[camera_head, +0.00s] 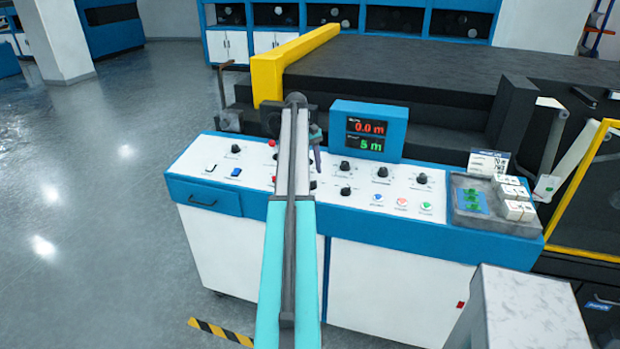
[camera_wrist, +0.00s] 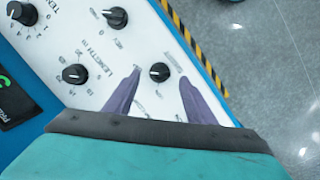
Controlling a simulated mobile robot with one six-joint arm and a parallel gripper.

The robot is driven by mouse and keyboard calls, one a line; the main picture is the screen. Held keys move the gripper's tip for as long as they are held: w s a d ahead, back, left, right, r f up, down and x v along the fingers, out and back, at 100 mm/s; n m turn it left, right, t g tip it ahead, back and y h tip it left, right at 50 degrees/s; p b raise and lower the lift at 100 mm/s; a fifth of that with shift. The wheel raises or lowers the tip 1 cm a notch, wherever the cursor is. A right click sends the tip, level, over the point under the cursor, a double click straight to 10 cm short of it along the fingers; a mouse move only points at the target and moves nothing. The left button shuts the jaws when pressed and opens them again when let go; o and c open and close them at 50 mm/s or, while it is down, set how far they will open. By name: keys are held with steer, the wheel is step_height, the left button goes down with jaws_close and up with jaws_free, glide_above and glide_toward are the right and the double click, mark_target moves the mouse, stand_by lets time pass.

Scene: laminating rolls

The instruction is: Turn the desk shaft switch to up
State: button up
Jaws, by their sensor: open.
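My gripper (camera_wrist: 160,76) is open, its two purple fingers pointing down at the desk panel. A small black rotary knob (camera_wrist: 160,72) shows between the fingertips in the wrist view; the fingers do not appear to touch it. Its label is too small and turned to read, so I cannot confirm that it is the shaft switch or tell its setting. In the head view my gripper (camera_head: 317,158) hangs over the middle of the white control panel (camera_head: 290,186), and my arm covers part of the panel.
Other black knobs (camera_wrist: 115,17) sit close by, one (camera_wrist: 75,74) beside the length scale. A blue display box (camera_head: 368,130) stands behind the panel. A grey tray (camera_head: 463,222) with small white boxes is at the right end. A pale block (camera_head: 530,310) stands in front.

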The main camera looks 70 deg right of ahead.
step_height(320, 180, up, 10)
steer(key=w, duration=0.1)
steer(key=shift+w, duration=0.4)
steer(key=shift+w, duration=0.1)
stand_by(0.4)
